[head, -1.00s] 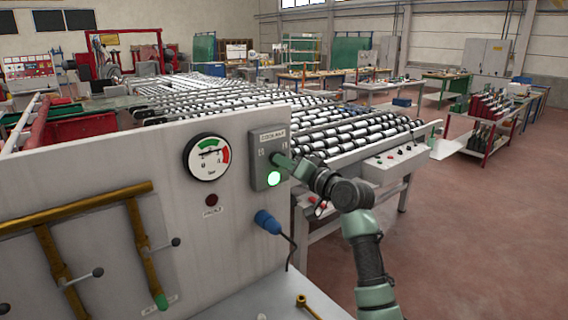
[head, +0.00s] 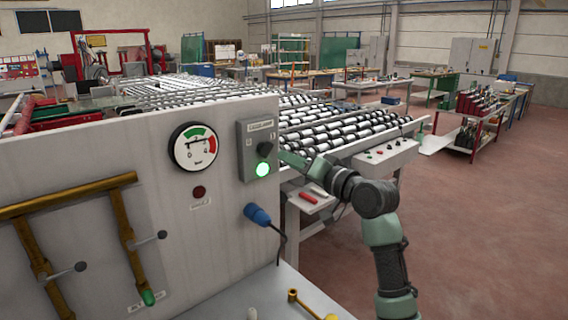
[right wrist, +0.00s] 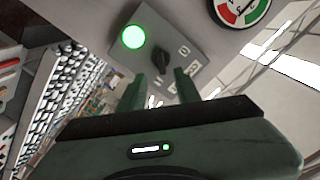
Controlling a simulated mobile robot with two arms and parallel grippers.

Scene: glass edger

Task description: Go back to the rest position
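My right gripper (head: 287,157) is just right of the grey switch box (head: 257,133) on the upright panel. In the right wrist view its two green fingers (right wrist: 160,84) are apart with nothing held between them. The black rotary knob (right wrist: 160,61) on the box is just beyond the fingertips, and it also shows in the head view (head: 265,149). The lamp (head: 263,169) below the knob glows green. My left gripper is in neither view.
The panel carries a pressure gauge (head: 195,147), a dark red lamp (head: 199,192), a blue plug (head: 257,215) and brass pipes (head: 70,196) with levers. A roller conveyor (head: 340,130) stands behind. Open red floor (head: 470,230) lies to the right.

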